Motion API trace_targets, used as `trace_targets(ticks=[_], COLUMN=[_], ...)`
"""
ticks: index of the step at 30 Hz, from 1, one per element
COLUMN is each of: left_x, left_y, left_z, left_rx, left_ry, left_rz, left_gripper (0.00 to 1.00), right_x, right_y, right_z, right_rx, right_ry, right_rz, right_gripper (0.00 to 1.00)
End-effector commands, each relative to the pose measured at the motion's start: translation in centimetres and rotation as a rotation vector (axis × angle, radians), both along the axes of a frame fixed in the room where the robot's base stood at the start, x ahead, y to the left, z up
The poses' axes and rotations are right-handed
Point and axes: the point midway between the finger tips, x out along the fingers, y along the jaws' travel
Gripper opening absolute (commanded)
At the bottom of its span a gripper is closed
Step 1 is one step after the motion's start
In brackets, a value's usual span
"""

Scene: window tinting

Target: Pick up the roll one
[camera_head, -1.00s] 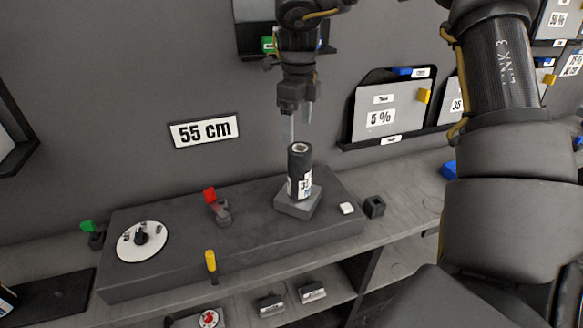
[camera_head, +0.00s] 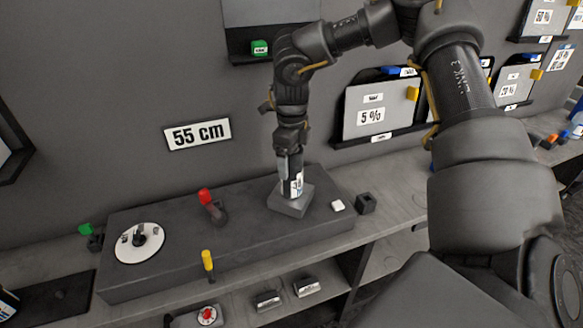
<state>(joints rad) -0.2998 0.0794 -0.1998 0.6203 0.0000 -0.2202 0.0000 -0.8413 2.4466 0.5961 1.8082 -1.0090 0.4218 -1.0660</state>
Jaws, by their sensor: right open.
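The roll (camera_head: 296,184) is a dark upright cylinder with a white label. It stands on a small grey square base (camera_head: 290,203) on top of the dark console. My right gripper (camera_head: 290,168) points straight down over the roll, with its fingers around the roll's upper part. The gripper hides the top of the roll, and the label shows just below and beside the fingers. My left gripper is out of view.
The dark console (camera_head: 250,235) carries a round white dial (camera_head: 139,243), a red-topped lever (camera_head: 208,202) and a white button (camera_head: 338,205). A yellow-handled tool (camera_head: 208,262) is at its front edge. A 5 % panel (camera_head: 369,117) hangs on the wall behind.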

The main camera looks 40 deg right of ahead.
Motion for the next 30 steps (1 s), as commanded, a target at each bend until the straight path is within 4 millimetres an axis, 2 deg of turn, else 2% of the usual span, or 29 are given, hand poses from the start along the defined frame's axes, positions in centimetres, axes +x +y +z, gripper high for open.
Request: trace_targets(ticks=[9,22,30], left_x=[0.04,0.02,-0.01], left_y=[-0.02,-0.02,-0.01], left_z=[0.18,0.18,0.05], left_rx=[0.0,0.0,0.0], left_ry=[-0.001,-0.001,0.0], left_rz=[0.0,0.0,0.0], left_gripper=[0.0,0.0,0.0], right_x=[0.0,0.01,0.08], right_y=[0.0,0.0,0.02], right_z=[-0.7,-0.66,-0.35], right_rx=[0.0,0.0,0.0], right_ry=[-0.002,-0.002,-0.004], right_rz=[0.0,0.0,0.0], right_gripper=[0.81,0.24,0.24])
